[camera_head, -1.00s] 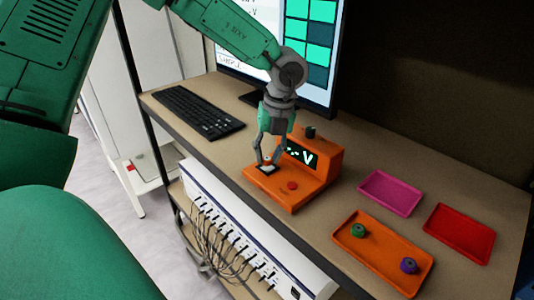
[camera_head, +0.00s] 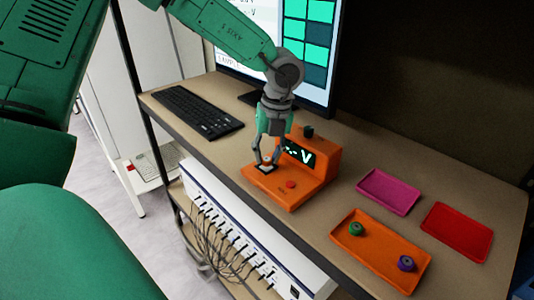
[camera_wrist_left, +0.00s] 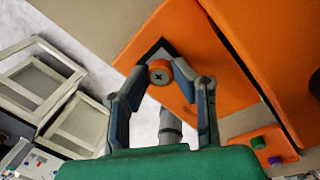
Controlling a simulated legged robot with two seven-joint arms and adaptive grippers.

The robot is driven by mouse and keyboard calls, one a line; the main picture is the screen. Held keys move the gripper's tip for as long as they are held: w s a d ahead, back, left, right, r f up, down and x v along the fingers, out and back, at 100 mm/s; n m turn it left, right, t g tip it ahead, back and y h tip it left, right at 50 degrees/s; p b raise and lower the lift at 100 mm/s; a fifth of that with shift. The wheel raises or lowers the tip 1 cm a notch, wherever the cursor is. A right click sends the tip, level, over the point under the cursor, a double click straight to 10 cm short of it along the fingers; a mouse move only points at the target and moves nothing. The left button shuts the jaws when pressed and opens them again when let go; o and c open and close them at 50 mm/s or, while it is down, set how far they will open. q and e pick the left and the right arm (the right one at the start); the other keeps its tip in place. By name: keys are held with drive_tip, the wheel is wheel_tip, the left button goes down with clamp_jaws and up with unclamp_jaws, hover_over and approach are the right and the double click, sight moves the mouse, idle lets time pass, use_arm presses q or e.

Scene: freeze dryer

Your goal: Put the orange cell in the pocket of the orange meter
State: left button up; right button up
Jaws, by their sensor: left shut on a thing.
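The orange meter (camera_head: 318,172) stands on the bench, with a display on its upright part and a red button on its base. Its dark square pocket (camera_head: 264,169) is at the left of the base and shows partly in the left wrist view (camera_wrist_left: 158,50). My left gripper (camera_head: 267,160) points down over the pocket, its fingers shut on the orange cell (camera_wrist_left: 160,72). The cell lines up with the pocket, its round end with a cross mark facing the wrist camera. I cannot tell whether it rests inside the pocket or just above. My right gripper is out of view.
An orange tray (camera_head: 377,263) holds a green cell (camera_head: 356,229) and a purple cell (camera_head: 406,263). A magenta tray (camera_head: 389,191) and a red tray (camera_head: 457,232) look empty. A keyboard (camera_head: 197,112) and monitor (camera_head: 318,90) stand behind left. The bench's front edge is close to the meter.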

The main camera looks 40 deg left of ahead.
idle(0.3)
use_arm(q)
drive_tip(key=shift+a+p, duration=0.4)
drive_tip(key=shift+p, duration=0.05)
drive_tip(key=shift+d, duration=0.25)
drive_tip(key=shift+p, duration=0.3)
drive_tip(key=shift+d+p, duration=0.1)
drive_tip(key=shift+p, duration=0.25)
idle(0.7)
drive_tip(key=shift+f, duration=0.5)
idle(0.3)
